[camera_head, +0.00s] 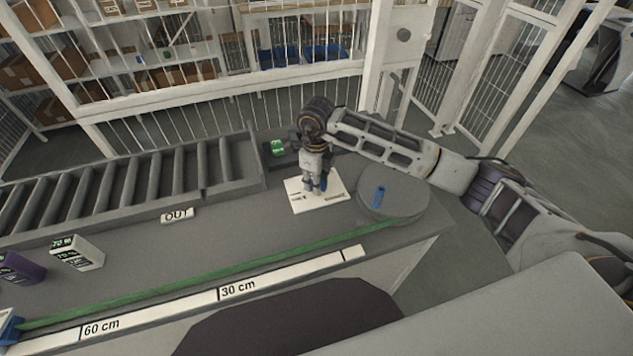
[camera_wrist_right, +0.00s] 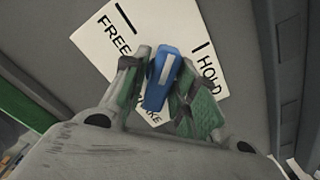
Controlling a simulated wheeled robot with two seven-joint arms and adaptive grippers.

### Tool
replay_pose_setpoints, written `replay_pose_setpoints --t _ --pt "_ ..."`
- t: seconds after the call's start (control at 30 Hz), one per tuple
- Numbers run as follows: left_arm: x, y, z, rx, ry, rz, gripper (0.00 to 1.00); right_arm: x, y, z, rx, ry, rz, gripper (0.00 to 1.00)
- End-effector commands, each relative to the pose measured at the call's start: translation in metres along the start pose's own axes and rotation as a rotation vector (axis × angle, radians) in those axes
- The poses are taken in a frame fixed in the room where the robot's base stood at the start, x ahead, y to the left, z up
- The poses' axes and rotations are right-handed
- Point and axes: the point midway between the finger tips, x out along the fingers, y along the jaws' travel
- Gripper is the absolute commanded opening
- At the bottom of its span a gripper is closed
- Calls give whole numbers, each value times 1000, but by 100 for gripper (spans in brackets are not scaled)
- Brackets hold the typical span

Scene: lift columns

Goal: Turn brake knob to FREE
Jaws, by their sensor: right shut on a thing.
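The brake knob (camera_wrist_right: 158,82) is blue with a white line along its top. It stands on a white plate (camera_wrist_right: 95,25) lettered FREE on the left and HOLD on the right in the right wrist view, each with a black mark. The knob's white line points between the two marks, tilted slightly toward HOLD. My right gripper (camera_wrist_right: 160,92) is shut on the knob, one finger on each side. In the head view, my right gripper (camera_head: 316,188) points down over the plate (camera_head: 302,204) and mostly hides the knob. My left gripper is out of view.
A round grey drum (camera_head: 398,205) with a blue handle (camera_head: 379,195) stands right of the plate. A green strap (camera_head: 220,262) and a white ruler (camera_head: 190,307) run along the counter. Labelled boxes (camera_head: 78,252) stand at left. A roller conveyor (camera_head: 140,185) lies behind.

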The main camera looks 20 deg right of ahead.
Motion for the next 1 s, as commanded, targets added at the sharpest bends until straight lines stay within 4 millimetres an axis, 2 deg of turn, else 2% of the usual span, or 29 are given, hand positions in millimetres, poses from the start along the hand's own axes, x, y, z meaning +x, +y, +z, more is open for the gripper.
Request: replay_pose_setpoints --t 1.0 --pt "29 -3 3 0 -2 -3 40 1 -1 -1 -379 2 -1 14"
